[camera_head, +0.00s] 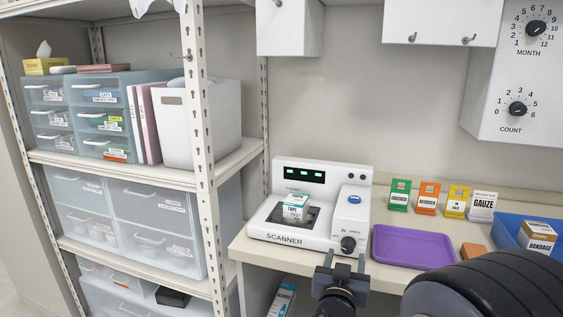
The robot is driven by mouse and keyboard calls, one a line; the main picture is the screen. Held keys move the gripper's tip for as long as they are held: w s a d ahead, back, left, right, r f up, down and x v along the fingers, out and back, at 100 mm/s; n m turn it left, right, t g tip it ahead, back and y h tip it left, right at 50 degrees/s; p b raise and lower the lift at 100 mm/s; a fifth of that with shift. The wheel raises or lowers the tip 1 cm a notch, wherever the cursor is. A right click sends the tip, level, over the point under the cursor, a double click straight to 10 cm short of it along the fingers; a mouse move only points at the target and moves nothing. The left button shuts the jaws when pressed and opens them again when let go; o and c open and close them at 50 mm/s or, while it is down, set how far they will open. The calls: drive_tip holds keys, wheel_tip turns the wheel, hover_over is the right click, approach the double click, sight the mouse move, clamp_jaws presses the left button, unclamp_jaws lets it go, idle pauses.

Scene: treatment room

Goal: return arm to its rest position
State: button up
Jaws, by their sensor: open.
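My gripper (339,266) is at the bottom middle of the head view, its two dark fingers apart with nothing between them. It stands in front of the counter's front edge, just below the scanner in the picture. The white scanner (342,213) sits on the counter, with a lit green display and a dark knob. A small white and teal box labelled tape (296,207) lies on the scanner's dark plate. My dark arm fills the bottom right corner and hides part of the counter there.
A purple tray (413,248) lies right of the scanner. Green (399,194), orange (427,197) and yellow (457,201) cards and a gauze box (482,206) stand behind it. A blue bin (510,228) with a bandage box (541,234) is far right. A metal shelf (205,160) with drawers stands left.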

drive_tip(key=x, duration=0.3)
drive_tip(key=shift+s+f, duration=0.1)
drive_tip(key=shift+f, duration=0.05)
drive_tip(key=shift+s+m+b, duration=0.1)
drive_tip(key=shift+m+b, duration=0.5)
drive_tip(key=shift+m, duration=0.5)
drive_tip(key=m+b, duration=0.1)
drive_tip(key=m, duration=0.2)
drive_tip(key=m+b, duration=0.2)
drive_tip(key=m, duration=0.4)
drive_tip(key=shift+m, duration=0.3)
drive_tip(key=m+b, duration=0.1)
drive_tip(key=m, duration=0.4)
drive_tip(key=shift+m, duration=0.4)
drive_tip(key=m, duration=0.5)
